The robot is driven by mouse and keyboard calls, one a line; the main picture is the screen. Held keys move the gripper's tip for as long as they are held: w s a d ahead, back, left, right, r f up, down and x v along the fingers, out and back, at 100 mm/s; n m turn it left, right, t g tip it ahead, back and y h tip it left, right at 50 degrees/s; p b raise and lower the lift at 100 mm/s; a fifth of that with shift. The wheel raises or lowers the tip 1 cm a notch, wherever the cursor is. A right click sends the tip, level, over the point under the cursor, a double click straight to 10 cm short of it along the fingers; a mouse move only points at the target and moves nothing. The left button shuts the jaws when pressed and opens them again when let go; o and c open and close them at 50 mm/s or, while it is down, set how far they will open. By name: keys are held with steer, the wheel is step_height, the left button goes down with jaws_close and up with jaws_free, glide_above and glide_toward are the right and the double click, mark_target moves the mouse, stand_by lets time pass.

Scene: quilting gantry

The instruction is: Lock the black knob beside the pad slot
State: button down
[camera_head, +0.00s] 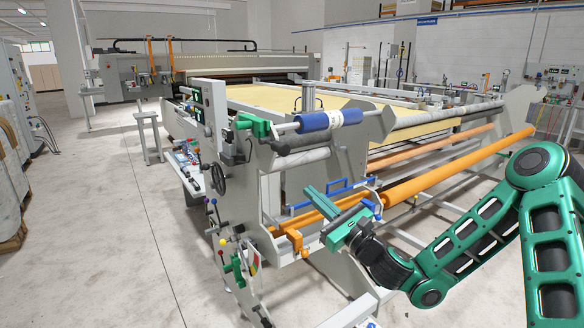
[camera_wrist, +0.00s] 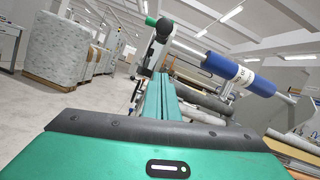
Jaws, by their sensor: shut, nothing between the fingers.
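My gripper (camera_head: 313,192) is shut and empty, held in the air in front of the machine's near end. In the wrist view its green fingers (camera_wrist: 163,80) lie together. A round black part (camera_wrist: 163,28) beside a green piece shows beyond the fingertips in the wrist view, apart from them; I cannot tell whether it is the black knob. In the head view a green clamp-like part (camera_head: 255,126) sits on the end frame, left of the blue roller (camera_head: 328,120). The pad slot cannot be made out, and the knob's locked state cannot be told.
The blue roller also shows right of my fingers in the wrist view (camera_wrist: 225,72). A black handwheel (camera_head: 218,179) and several coloured levers stick out at the frame's left. An orange bar (camera_head: 440,178) runs along the right. The floor at left (camera_head: 110,230) is clear.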

mark_target(274, 146)
steer(key=w+a+r, duration=0.6)
steer(key=shift+r, duration=0.25)
stand_by(0.3)
stand_by(0.4)
steer(key=shift+r, duration=0.1)
